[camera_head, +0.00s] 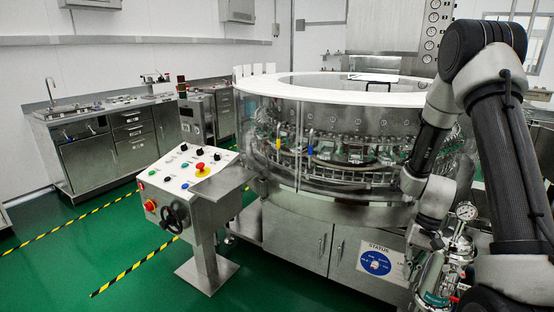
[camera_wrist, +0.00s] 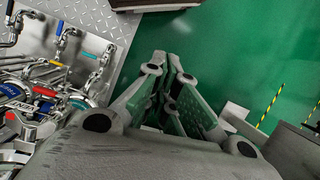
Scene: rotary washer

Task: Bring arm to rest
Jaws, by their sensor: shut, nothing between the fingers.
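My gripper (camera_wrist: 172,62) shows in the wrist view, pointing down over the green floor. Its two fingers are together at the tips, with nothing between them. In the head view my arm is bent on the right side, in front of the rotary washer (camera_head: 300,115). There the gripper end is low on the right near a pressure gauge and pipework, and its fingers cannot be made out clearly.
The control panel (camera_head: 188,170) on its pedestal stands left of the washer. Valves and pipes (camera_wrist: 45,85) on a metal plate (camera_wrist: 100,25) lie left in the wrist view. A steel sink counter (camera_head: 95,140) is at the back left. Green floor (camera_head: 60,245) is open at the front left.

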